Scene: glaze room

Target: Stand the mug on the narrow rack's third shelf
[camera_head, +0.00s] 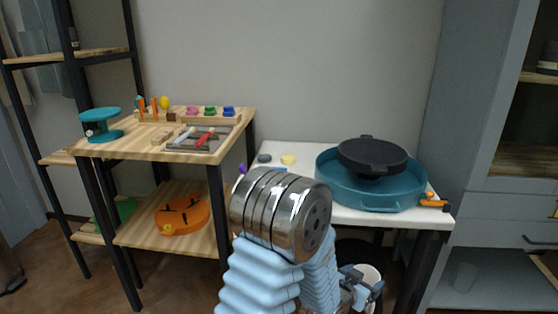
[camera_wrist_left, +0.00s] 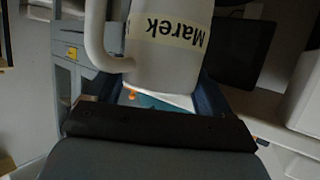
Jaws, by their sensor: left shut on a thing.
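The white mug shows in the left wrist view (camera_wrist_left: 165,62), with a handle on its left and a label reading "Marek" upside down. My left gripper (camera_wrist_left: 158,98) is shut on the mug. In the head view the mug (camera_head: 369,274) is a small pale patch beside my left gripper (camera_head: 356,288), low and right of my arm, largely hidden. The narrow rack (camera_head: 70,57), with a black frame and wooden shelves, stands at the far left, partly behind the wooden workbench. My right gripper is not in view.
The wooden workbench (camera_head: 150,153) holds a teal turntable (camera_head: 101,133) and tools; an orange item (camera_head: 183,215) lies on its lower shelf. A white table (camera_head: 345,216) bears a teal basin (camera_head: 372,199) with a black wheel (camera_head: 372,155). A grey cabinet (camera_head: 470,110) stands right.

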